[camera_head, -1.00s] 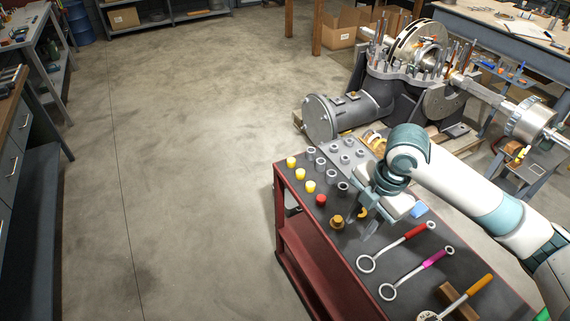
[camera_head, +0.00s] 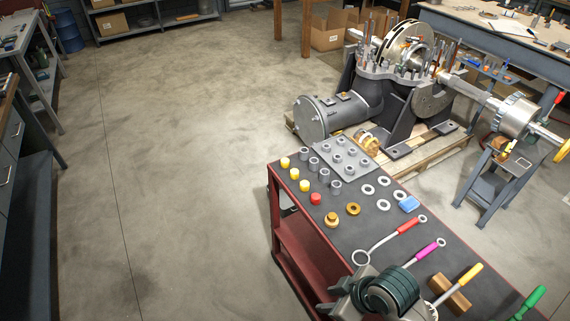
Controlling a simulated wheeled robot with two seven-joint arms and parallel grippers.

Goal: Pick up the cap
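Small caps stand in a slanted row at the left edge of the red cart's dark top (camera_head: 375,215): a yellow cap (camera_head: 285,162), a second yellow cap (camera_head: 294,174), a third yellow cap (camera_head: 305,186) and a red cap (camera_head: 316,198). I cannot tell which one the task means. All are upright and uncovered. My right gripper (camera_head: 335,296) is at the bottom of the view, over the cart's near part and well away from the caps. Its fingertips are unclear, so its opening cannot be told. My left gripper is not in view.
Grey sleeves (camera_head: 323,175) stand beside the caps. A large machine (camera_head: 390,80) stands behind. Floor at left is free.

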